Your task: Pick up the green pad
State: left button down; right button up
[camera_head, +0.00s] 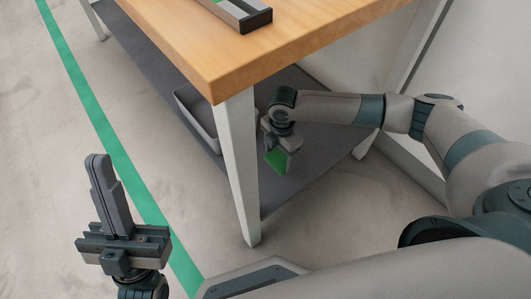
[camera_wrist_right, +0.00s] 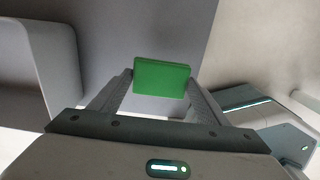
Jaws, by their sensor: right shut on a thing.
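The green pad (camera_head: 276,160) is a small flat green block below the workbench top. My right gripper (camera_head: 279,150) is shut on it and holds it above the grey lower shelf. In the right wrist view the green pad (camera_wrist_right: 161,78) sits between the fingertips of my right gripper (camera_wrist_right: 160,88), with its broad face toward the camera. My left gripper (camera_head: 100,160) is away to the left over the floor, pointing up. Its fingers lie together with nothing between them.
A grey bin (camera_head: 198,118) is on the lower shelf (camera_head: 150,60), behind that leg. A tray (camera_head: 240,12) lies on the bench. Floor at left is clear.

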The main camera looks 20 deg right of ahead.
pick_arm(q)
jog(key=f+g, duration=0.1)
jog(key=d+f+p, duration=0.1)
jog(key=d+f+g+y, duration=0.1)
jog(key=shift+w+d+f+n+g, duration=0.1)
jog(key=shift+w+n+g, duration=0.2)
jog(key=shift+w, duration=0.05)
pick_arm(e)
jog(key=s+d+r, duration=0.3)
jog(key=d, duration=0.1)
jog(key=shift+s, duration=0.2)
jog(key=shift+o, duration=0.9)
jog(key=shift+c, duration=0.3)
